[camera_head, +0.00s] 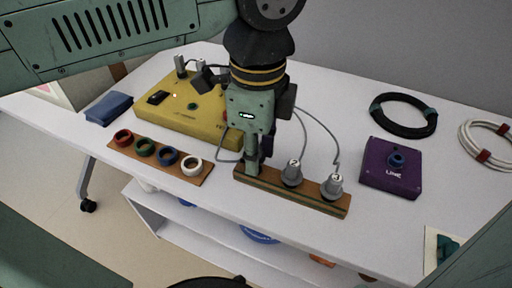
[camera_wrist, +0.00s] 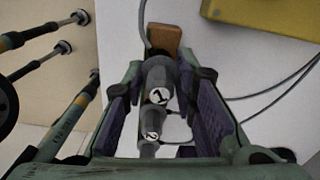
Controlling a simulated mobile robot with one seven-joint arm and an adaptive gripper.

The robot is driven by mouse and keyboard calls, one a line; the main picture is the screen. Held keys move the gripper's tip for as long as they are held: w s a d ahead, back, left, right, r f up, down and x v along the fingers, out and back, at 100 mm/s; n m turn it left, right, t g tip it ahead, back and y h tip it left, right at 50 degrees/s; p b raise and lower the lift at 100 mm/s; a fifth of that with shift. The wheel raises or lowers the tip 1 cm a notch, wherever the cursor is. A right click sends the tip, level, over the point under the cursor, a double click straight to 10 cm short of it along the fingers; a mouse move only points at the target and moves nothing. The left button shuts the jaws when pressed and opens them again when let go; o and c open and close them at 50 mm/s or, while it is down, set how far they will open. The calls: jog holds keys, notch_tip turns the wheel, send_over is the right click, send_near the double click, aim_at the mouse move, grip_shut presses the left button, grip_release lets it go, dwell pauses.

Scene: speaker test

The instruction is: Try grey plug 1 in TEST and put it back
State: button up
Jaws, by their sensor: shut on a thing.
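My gripper (camera_head: 254,160) points down at the left end of the wooden plug rack (camera_head: 320,206). In the wrist view, its purple-padded fingers (camera_wrist: 163,112) are shut on grey plug 1 (camera_wrist: 157,78), whose round white top shows a "1". In the head view that plug is mostly hidden by the gripper. I cannot tell whether it is seated in the rack or just above it. Two other grey plugs, a nearer-left one (camera_head: 291,174) and a right one (camera_head: 333,187), stand upright in the rack with cables. The yellow TEST box (camera_head: 150,122) is behind and left, partly covered by my arm.
A strip with red, green, blue and white rings (camera_head: 206,177) lies left of the rack. A purple LINE box (camera_head: 405,180) stands to the right. A blue case (camera_head: 108,108) lies far left. Black (camera_head: 403,115) and white (camera_head: 484,143) cable coils lie at right. Loose plug cables arch behind the rack.

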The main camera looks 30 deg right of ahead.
jog(key=shift+f+b, duration=0.65)
jog(key=shift+f, duration=0.15)
jog(key=o, duration=1.1)
jog(key=shift+r, duration=0.15)
jog(key=shift+r+p, duration=3)
jog(key=shift+r, duration=0.65)
